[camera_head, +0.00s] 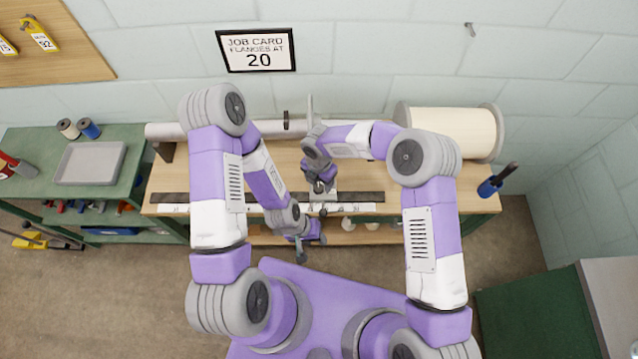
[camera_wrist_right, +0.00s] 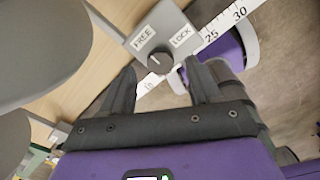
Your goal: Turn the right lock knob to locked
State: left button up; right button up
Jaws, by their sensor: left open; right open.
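In the right wrist view, the lock knob (camera_wrist_right: 160,59) is a dark round dial on a grey block (camera_wrist_right: 151,25). The block has a FREE label (camera_wrist_right: 144,37) on the left and a LOCK label (camera_wrist_right: 181,37) on the right. I cannot tell clearly which label the knob points at. My right gripper (camera_wrist_right: 163,82) is open, its dark fingers apart on either side just short of the knob, with nothing between them. In the head view my right gripper (camera_head: 321,186) is over the bench rail. My left gripper (camera_head: 301,250) is open below the bench's front edge.
A white ruler (camera_head: 362,208) and a dark rail (camera_head: 363,197) run along the bench front. A cream roll (camera_head: 455,132) stands back right, a blue-handled tool (camera_head: 490,187) at the right end. A wall card (camera_head: 257,50) reads flanges at 20. A grey tray (camera_head: 90,163) lies on the left table.

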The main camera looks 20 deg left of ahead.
aim_at(319, 189)
jog(key=shift+f, duration=1.4)
jog(key=c, duration=1)
jog(key=shift+c, duration=0.2)
